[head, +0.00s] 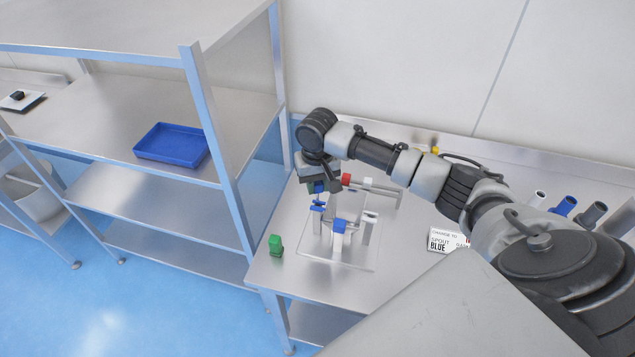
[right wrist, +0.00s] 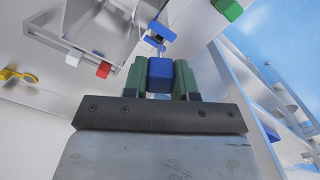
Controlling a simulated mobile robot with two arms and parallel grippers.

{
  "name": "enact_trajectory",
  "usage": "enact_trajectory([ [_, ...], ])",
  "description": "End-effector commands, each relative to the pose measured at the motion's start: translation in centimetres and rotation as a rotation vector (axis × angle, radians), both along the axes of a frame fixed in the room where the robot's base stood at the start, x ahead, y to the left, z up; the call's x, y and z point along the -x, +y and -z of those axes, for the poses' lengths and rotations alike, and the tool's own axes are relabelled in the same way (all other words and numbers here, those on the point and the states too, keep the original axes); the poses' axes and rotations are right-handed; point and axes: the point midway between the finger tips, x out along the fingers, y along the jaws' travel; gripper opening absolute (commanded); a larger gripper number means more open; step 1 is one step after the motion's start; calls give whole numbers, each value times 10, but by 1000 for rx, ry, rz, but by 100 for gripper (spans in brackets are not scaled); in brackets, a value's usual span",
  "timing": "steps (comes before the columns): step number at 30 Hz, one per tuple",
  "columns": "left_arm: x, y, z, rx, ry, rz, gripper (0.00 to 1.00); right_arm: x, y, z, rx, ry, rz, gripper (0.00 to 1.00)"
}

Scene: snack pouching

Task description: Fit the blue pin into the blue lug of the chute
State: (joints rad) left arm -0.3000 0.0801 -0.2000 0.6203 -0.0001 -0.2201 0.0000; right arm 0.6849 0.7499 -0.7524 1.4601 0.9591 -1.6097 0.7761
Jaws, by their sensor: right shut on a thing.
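My right gripper (head: 319,189) reaches down over the far left of the chute fixture. In the right wrist view its green fingers (right wrist: 161,82) are shut on the blue head of the pin (right wrist: 160,73). The blue pin also shows in the head view (head: 319,187). The blue lug (head: 317,206) is just below it in the head view and just beyond the pin's thin shaft in the wrist view (right wrist: 160,32). I cannot tell whether the shaft tip is in the lug. The chute (right wrist: 100,22) is a clear and metal frame. My left gripper is out of view.
A green block (head: 275,246) lies at the table's left edge. A sign (head: 447,240) and spouts (head: 563,206) are to the right.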

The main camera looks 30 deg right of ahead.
Motion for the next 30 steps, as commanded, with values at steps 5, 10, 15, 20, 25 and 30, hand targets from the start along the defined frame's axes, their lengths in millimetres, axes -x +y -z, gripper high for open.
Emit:
enact_trajectory([
  [5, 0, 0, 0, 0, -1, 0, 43, 0, 0, 0, 0, -1, 0, 4],
  [10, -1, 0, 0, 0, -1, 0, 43, 0, 0, 0, 0, -1, 0, 4],
  [15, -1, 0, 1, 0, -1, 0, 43, 0, 0, 3, 0, 0, 0, 4],
  [20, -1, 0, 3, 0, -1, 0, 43, 0, 0, 7, 0, 0, 1, 4],
  [25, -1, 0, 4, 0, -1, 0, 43, -1, 0, 11, 0, -1, 1, 4],
  [30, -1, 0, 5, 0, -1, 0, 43, -1, 0, 15, -1, -1, 0, 4],
])
